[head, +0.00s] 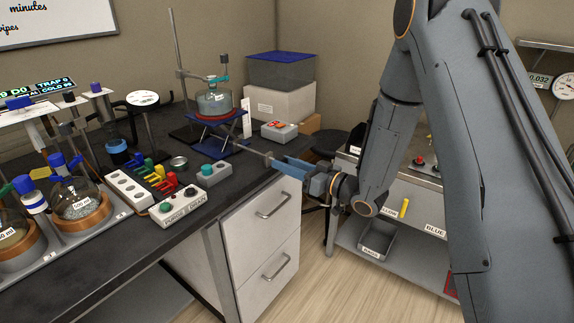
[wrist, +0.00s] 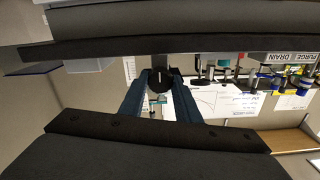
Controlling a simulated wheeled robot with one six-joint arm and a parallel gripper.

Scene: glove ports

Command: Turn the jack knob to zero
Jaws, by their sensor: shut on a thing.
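A thin rod (head: 253,153) runs from the jack's side toward my gripper (head: 278,161). In the wrist view the black round jack knob (wrist: 162,82), with a small white mark on its face, sits between the two blue fingers of my gripper (wrist: 161,94). The fingers are shut on the knob, one on each side. In the head view the fingers mostly hide the knob. I cannot read a zero mark or scale.
A grey box with a red top (head: 279,131) stands right of the jack. A grey box with a teal button (head: 214,174) and the purge/drain box (head: 180,207) lie nearer. A metal stand rod (head: 177,60) rises behind. Drawers (head: 268,205) are below my gripper.

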